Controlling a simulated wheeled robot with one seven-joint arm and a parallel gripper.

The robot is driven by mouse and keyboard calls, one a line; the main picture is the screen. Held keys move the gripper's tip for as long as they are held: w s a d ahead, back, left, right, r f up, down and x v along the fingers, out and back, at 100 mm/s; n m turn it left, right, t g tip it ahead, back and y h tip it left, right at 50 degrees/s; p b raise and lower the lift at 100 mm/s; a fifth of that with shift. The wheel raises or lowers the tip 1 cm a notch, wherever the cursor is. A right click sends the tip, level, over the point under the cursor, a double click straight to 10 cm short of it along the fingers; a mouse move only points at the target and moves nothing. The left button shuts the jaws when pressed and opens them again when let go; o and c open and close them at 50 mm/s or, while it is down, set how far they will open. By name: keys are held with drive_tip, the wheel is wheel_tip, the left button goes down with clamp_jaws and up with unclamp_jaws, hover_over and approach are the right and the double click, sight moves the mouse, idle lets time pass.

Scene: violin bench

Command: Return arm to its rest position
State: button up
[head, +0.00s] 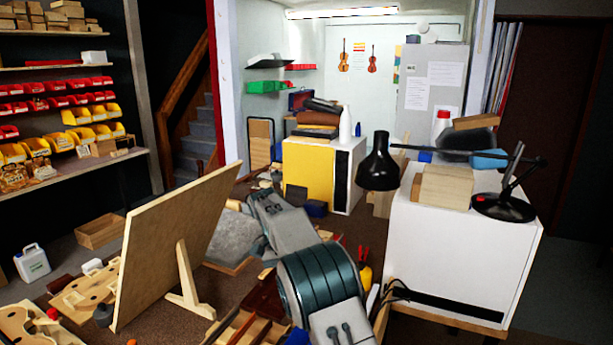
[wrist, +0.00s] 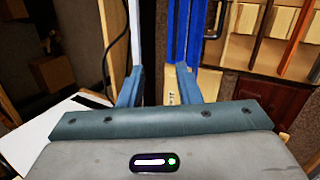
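My arm (head: 285,222) reaches from the bottom edge of the head view up and left over the cluttered bench, with a ringed dark-teal joint low in the picture. I cannot make out my gripper's fingers in the head view. In the wrist view my gripper (wrist: 160,72) has its two blue-grey fingers apart. Nothing is held between them. Beyond the fingers stand blue upright bars (wrist: 186,30) and a pale wooden piece; I cannot tell how far away they are.
A propped wooden board (head: 170,245) stands left of my arm. A white cabinet (head: 450,260) with a black desk lamp (head: 379,165) on it stands to the right. Behind is a yellow-fronted cabinet (head: 308,175). Shelves with red and yellow bins (head: 85,115) line the left.

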drive_tip(key=s+d+r+n+t+y, duration=0.25)
drive_tip(key=s+d+r, duration=0.65)
drive_tip(key=s+d, duration=0.45)
drive_tip(key=s+d+f+t+y, duration=0.1)
drive_tip(key=s+d+f, duration=0.1)
drive_tip(key=s, duration=0.7)
drive_tip(key=s+d+f+n+t, duration=0.1)
drive_tip(key=s+d+f+t, duration=0.1)
drive_tip(key=s, duration=0.7)
drive_tip(key=shift+s+f+y, duration=0.25)
drive_tip(key=shift+s+y, duration=0.05)
drive_tip(key=shift+y, duration=0.05)
drive_tip(key=shift+d+n+t, duration=0.1)
drive_tip(key=shift+n+t, duration=0.15)
